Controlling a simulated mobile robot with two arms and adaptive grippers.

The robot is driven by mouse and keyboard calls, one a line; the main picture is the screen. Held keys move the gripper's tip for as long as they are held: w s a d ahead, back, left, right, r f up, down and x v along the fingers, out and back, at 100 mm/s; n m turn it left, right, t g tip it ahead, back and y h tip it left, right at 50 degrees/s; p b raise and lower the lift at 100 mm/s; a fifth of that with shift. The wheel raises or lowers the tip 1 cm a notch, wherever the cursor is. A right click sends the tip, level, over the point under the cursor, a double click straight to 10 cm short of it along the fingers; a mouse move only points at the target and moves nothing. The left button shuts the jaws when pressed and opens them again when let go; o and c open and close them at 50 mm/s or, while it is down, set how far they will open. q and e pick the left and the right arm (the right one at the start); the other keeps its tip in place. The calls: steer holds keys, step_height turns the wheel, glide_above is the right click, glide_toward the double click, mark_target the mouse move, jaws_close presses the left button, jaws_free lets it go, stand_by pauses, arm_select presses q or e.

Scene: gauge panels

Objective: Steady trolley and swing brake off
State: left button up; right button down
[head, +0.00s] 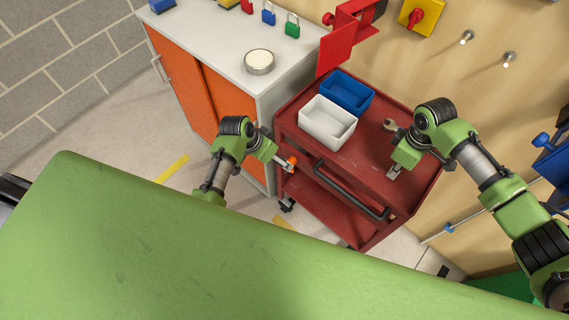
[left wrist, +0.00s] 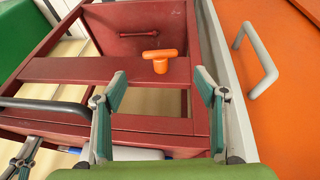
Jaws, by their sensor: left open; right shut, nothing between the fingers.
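The red trolley (head: 352,172) stands against the wall panel, beside the cabinet. An orange T-shaped lever (left wrist: 160,60), likely the brake, sits on its red frame; it also shows in the head view (head: 292,160). My left gripper (left wrist: 160,85) is open, its fingers spread either side of the lever and short of it, with nothing between them. In the head view the left gripper (head: 286,166) is at the trolley's left front corner. My right gripper (head: 393,173) is shut and empty at the trolley's top near the front edge; I cannot tell whether it touches.
A white bin (head: 327,124), a blue bin (head: 348,93) and a wrench (head: 390,125) are on the trolley top. A black handle (head: 350,190) runs along its front. The cabinet (head: 222,98) with orange doors stands close on the left. Padlocks (head: 292,27) lie on it.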

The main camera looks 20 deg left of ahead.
arm_select(q)
steer(key=shift+x, duration=4.35)
steer(key=c, duration=1.1)
